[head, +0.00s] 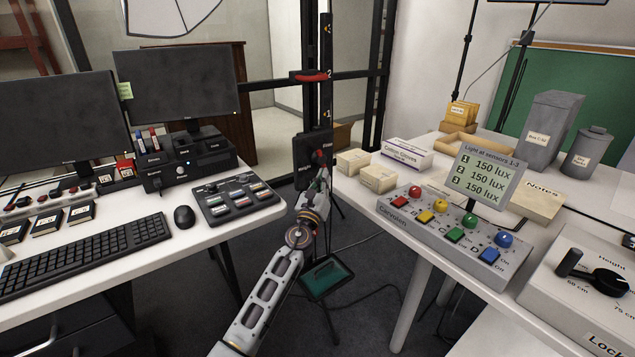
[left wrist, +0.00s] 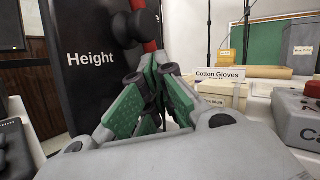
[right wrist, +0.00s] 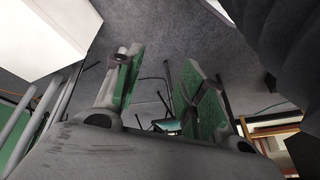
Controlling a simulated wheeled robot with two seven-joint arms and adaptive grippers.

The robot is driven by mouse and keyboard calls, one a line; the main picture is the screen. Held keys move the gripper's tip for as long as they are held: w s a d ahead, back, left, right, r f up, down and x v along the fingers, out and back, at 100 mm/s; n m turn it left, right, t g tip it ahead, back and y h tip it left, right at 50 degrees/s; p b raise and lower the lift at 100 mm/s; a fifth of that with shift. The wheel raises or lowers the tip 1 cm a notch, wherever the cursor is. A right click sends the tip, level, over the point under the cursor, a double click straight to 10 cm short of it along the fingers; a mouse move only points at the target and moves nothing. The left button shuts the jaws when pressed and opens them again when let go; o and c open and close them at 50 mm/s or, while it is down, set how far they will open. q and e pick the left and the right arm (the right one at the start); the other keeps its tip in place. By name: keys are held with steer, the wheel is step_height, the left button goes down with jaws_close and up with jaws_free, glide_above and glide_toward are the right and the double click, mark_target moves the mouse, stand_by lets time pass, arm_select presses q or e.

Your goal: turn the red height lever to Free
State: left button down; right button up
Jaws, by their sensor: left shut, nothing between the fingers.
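A black box marked Height (head: 305,160) sits on the upright black column between the two tables. The red lever (head: 318,157) is on its front, small in the head view and partly hidden by my gripper. In the left wrist view a bit of red (left wrist: 151,46) shows beside round black knobs (left wrist: 122,30). My left gripper (head: 320,184) is shut and empty, just below the lever; its green-padded fingers (left wrist: 151,70) meet in front of the box. I cannot tell whether they touch the lever. My right gripper (right wrist: 155,75) is open and empty, facing the floor.
The column carries a red clamp (head: 309,77) above the box. The left table holds monitors, a keyboard (head: 85,255) and a control panel (head: 236,199). The right table holds small boxes (head: 378,178), a button console (head: 455,235) and a lux display (head: 487,178). A floor gap separates the tables.

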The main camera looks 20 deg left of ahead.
arm_select(q)
steer(key=w+b, duration=0.1)
steer(key=b, duration=0.2)
steer(key=shift+d, duration=0.4)
arm_select(e)
step_height(320, 180, down, 7)
steer(key=w+a+t+y, duration=0.1)
steer(key=shift+a, duration=0.4)
arm_select(q)
steer(key=shift+w, duration=0.15)
arm_select(e)
steer(key=shift+w+r, duration=0.1)
steer(key=shift+w, duration=0.05)
arm_select(q)
steer(key=shift+w+d+r, duration=0.2)
steer(key=shift+w+d, duration=0.2)
steer(key=shift+w, duration=0.05)
steer(key=shift+w+d+r, duration=0.2)
steer(key=shift+w+d, duration=0.15)
steer(key=shift+w, duration=0.1)
arm_select(e)
steer(key=shift+a+r, duration=0.1)
steer(key=shift+r, duration=0.25)
arm_select(q)
steer(key=shift+f, duration=0.15)
arm_select(e)
steer(key=shift+f, duration=0.1)
